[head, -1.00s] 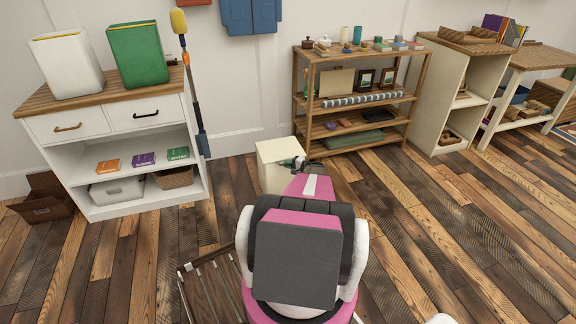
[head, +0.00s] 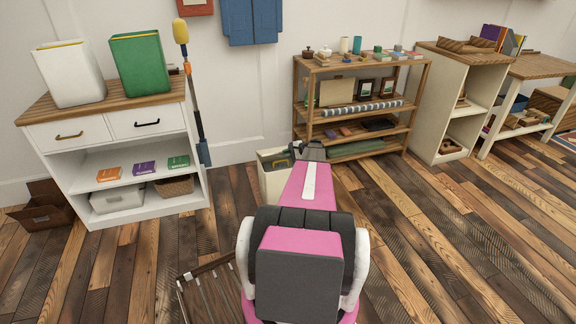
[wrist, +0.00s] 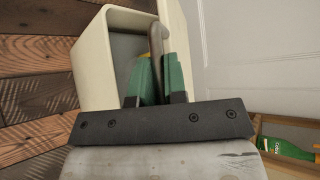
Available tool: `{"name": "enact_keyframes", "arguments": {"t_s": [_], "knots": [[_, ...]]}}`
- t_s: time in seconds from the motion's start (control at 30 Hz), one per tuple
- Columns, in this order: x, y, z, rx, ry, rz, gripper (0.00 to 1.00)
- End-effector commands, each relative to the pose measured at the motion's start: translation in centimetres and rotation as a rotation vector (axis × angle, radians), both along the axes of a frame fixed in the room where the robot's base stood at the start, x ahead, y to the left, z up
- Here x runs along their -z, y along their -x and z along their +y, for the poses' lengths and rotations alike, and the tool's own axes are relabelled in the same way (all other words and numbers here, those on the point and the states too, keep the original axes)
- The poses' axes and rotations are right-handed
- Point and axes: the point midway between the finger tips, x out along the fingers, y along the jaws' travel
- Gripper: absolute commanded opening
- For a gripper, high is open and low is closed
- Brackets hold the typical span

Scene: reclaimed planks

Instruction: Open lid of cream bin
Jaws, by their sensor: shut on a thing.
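The cream bin (head: 272,184) stands on the floor left of the wooden shelf, partly hidden behind my arm. Its top is open in the head view, with something yellow and dark inside. In the wrist view the bin's cream wall (wrist: 88,68) surrounds a grey interior. A cream panel, apparently the raised lid (wrist: 174,22), stands steeply at the bin's right side there. My gripper (head: 311,150) is at the bin's upper right. Its green fingers (wrist: 160,80) are shut on a grey-brown handle (wrist: 156,45) beside the lid. Where the handle joins the lid is hard to see.
A white cabinet (head: 145,205) with bins and books is at left, a duster (head: 193,90) beside it. The wooden shelf (head: 362,65) stands just right of the bin. A slatted wooden thing (head: 212,290) lies near my base. The floor at right is clear.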

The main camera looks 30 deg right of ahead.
Motion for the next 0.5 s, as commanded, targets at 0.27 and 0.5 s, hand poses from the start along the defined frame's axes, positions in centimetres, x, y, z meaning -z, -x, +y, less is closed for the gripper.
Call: {"name": "enact_keyframes", "arguments": {"t_s": [0.27,0.5], "knots": [[-5.7,-4.2,-1.1,-0.003,-0.057,0.255,0.0],[-9.5,-8.7,-2.3,-0.002,-0.111,0.476,0.0]]}}
